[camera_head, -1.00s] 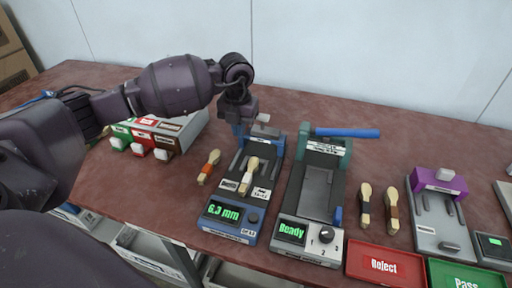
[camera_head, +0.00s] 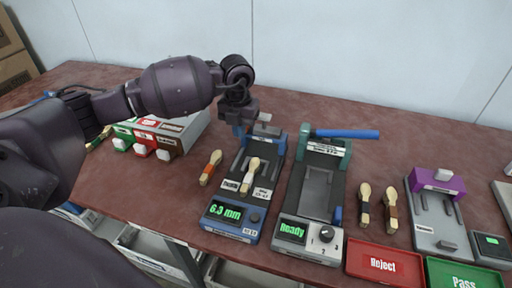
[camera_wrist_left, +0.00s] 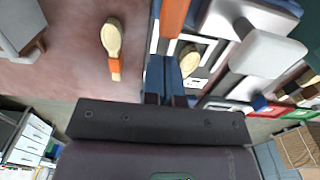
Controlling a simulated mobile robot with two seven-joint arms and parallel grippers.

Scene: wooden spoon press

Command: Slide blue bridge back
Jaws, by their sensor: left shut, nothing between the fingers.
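The blue bridge (camera_head: 268,132) spans the back of the blue-framed gauge (camera_head: 233,215), whose display reads 6.3 mm. A pale knob (camera_head: 264,117) stands on the bridge; a pale knob also shows large in the left wrist view (camera_wrist_left: 268,52). A wooden spoon (camera_head: 250,175) lies on the gauge bed in front of the bridge. My left gripper (camera_head: 239,132) is shut and empty, with its blue fingertips pointing down at the left end of the bridge. I cannot tell whether they touch it. My right gripper is not in view.
A spoon with an orange band (camera_head: 210,167) lies left of the gauge. The press with a blue handle (camera_head: 345,133) stands close on its right. Labelled bins (camera_head: 168,135) stand to the left. A red Reject tray (camera_head: 384,264) lies at the front right.

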